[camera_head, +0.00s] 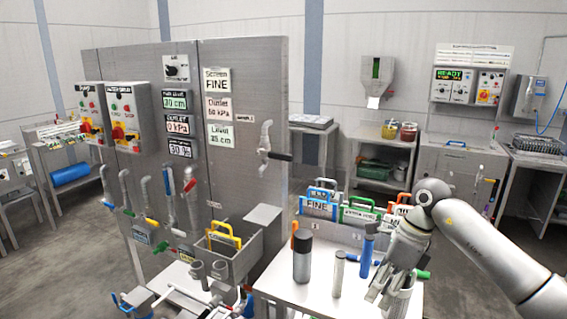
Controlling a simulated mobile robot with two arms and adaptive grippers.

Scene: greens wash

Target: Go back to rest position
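My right arm comes in from the right edge, and my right gripper (382,290) points down over the right end of the light work table (315,296). Its fingers overlap a pale cylindrical thing (402,303) behind or beneath them, so I cannot tell whether they are open or shut, or touching it. My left gripper is not in view.
On the table stand a dark grey cylinder (302,256), a thin pale cylinder (338,273) and a blue-handled tool (367,250). Labelled screens with coloured handles (320,204) stand behind. A tall metal panel (240,130) with valves stands left. Grey floor (462,270) shows right.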

